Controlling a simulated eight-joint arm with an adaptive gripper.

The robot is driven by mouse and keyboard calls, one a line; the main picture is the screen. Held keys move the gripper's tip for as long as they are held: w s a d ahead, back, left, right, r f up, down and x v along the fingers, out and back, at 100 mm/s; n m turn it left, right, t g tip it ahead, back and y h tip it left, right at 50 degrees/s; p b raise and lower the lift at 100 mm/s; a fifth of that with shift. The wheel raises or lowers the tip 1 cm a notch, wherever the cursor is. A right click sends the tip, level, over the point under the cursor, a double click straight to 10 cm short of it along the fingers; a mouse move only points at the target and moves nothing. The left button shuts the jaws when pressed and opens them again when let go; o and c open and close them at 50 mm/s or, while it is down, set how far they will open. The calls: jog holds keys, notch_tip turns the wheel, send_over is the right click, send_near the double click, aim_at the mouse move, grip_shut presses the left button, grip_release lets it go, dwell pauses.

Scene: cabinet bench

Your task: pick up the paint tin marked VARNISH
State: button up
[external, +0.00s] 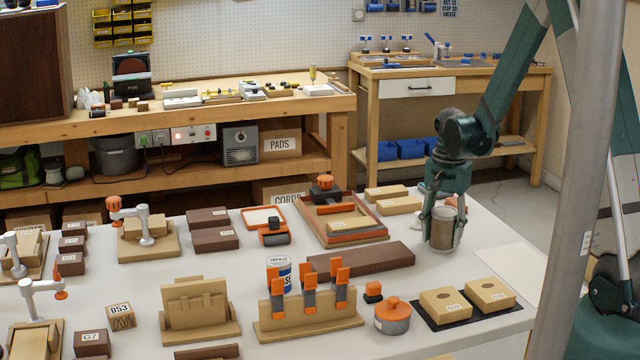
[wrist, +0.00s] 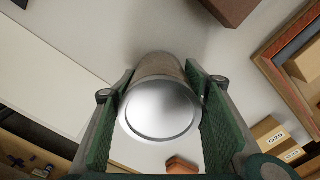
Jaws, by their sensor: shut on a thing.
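My gripper (external: 443,214) points down at the right of the table, its green fingers on either side of a brownish-grey tin (external: 443,232). It is shut on this tin, which stands upright between the fingers. The wrist view shows the tin's round silver lid (wrist: 159,111) between the finger pads. No marking is readable on it, and I cannot tell whether its base touches the table. Another tin (external: 281,269), with a white and blue label, stands behind the wooden block with orange clamps. Its lettering is too small to read surely, and its lower part is hidden.
A dark brown plank (external: 362,262) lies left of the held tin. A black mat (external: 459,316) with two wooden boxes and an orange-lidded pot (external: 392,316) are in front. A wooden frame tray (external: 343,228) is behind left. A pale flat sheet (external: 508,268) lies right.

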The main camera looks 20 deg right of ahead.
aim_at(445, 211)
jog(key=shift+r+p, duration=0.75)
jog(key=shift+r, duration=4.25)
